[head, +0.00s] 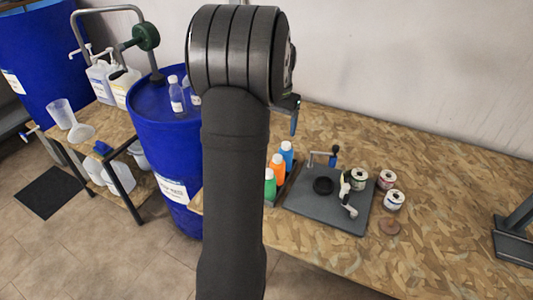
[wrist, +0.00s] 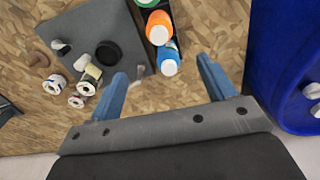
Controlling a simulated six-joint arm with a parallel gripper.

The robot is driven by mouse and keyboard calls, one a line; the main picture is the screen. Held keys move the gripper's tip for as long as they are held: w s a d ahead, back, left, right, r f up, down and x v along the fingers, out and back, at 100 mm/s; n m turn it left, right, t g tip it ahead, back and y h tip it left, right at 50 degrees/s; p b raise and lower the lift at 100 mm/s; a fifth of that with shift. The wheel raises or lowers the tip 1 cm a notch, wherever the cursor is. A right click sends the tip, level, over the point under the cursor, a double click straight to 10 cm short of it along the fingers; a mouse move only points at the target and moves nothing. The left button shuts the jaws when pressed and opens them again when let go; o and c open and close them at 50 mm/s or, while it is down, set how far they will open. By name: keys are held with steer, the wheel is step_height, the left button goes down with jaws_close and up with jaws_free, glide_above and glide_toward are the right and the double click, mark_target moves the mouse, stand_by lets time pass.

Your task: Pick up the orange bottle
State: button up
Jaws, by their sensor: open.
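The orange bottle (head: 278,167) with a white cap stands in a dark tray on the wooden table, between a green bottle (head: 270,188) and a blue bottle (head: 287,156). My arm partly hides this row in the head view. In the wrist view the orange bottle (wrist: 159,25) is seen from above, beyond the fingertips, with the blue bottle (wrist: 169,52) nearer. My gripper (head: 294,117) is above the table, apart from the bottles. In the wrist view its two blue fingers (wrist: 162,69) are spread wide with nothing between them.
A blue drum (head: 165,140) stands left of the table. The table's right part is mostly clear.

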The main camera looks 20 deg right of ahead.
step_height(320, 180, down, 16)
steer(key=m, duration=0.5)
steer(key=shift+d+m, duration=0.15)
steer(key=shift+m, duration=0.25)
steer(key=c, duration=1.2)
steer(key=shift+r, duration=0.15)
